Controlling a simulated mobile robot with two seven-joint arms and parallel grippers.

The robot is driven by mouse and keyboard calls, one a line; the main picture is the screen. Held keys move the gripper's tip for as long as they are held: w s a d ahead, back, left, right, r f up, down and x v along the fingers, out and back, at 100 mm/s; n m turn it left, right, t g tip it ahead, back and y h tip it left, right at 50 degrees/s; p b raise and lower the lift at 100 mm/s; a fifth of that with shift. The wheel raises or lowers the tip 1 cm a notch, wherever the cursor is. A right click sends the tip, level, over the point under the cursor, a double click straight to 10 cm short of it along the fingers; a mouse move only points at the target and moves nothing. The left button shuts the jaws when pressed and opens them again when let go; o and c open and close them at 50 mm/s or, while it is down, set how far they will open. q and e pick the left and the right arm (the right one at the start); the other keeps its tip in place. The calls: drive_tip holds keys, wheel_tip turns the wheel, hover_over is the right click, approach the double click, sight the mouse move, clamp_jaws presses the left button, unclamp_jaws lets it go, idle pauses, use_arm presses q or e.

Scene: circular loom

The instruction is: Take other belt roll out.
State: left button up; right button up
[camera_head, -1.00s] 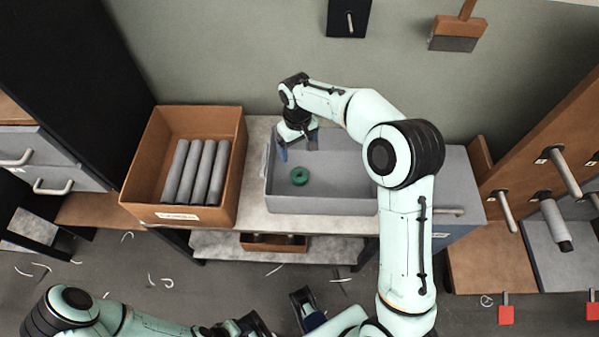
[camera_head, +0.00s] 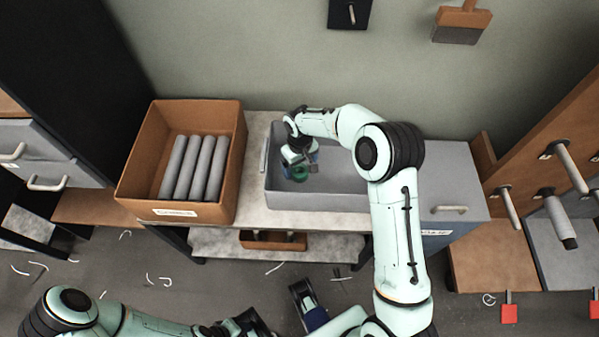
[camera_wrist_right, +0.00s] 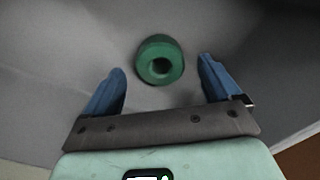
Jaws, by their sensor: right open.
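The green belt roll (camera_head: 299,173) lies in the grey bin (camera_head: 340,197) on the table. It also shows in the right wrist view (camera_wrist_right: 160,60), with its round hole facing the camera. My right gripper (camera_head: 301,170) is inside the bin, just above the roll. In the right wrist view its two blue fingers (camera_wrist_right: 160,85) are apart, and the roll lies beyond their tips, between their lines, with nothing held. My left gripper (camera_head: 309,302) is low in the head view, in front of the table, with its fingers partly hidden; its opening is unclear.
A brown box (camera_head: 227,190) with several grey rolls (camera_head: 196,166) stands left of the grey bin. A small brown tray (camera_head: 262,242) is on the lower shelf. Pegs (camera_head: 507,207) stick out at the right. The grey bin is otherwise empty.

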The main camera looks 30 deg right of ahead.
wheel_tip(320, 180, down, 2)
drive_tip(key=c, duration=1.2)
drive_tip(key=shift+o, duration=0.2)
drive_tip(key=shift+r, duration=0.1)
